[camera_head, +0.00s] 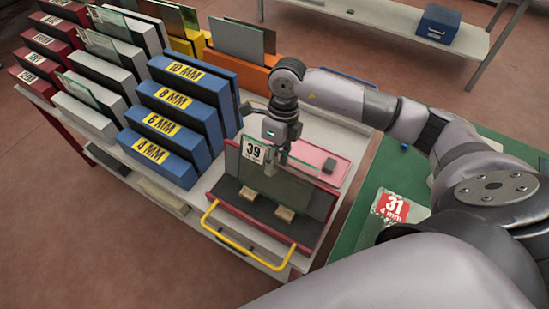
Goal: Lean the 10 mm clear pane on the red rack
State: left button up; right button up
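The clear pane (290,190) with a white label reading 39 stands on the red rack (222,212), its lower part by two small wooden blocks. The small print under 39 is too small to read. The pane looks greenish and see-through, tilted back. My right gripper (276,161) reaches down at the pane's upper edge, just right of the label. Its fingers are close together and look shut on the pane, though the far finger is partly hidden. My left gripper is not in view.
Blue slotted blocks marked 10, 8, 6 and 4 MM (170,120) stand left of the rack. A yellow handle (245,255) fronts the rack. A pink pad (318,160) lies behind.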

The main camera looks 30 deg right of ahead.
jog(key=v, duration=1.2)
jog(key=shift+f, duration=0.15)
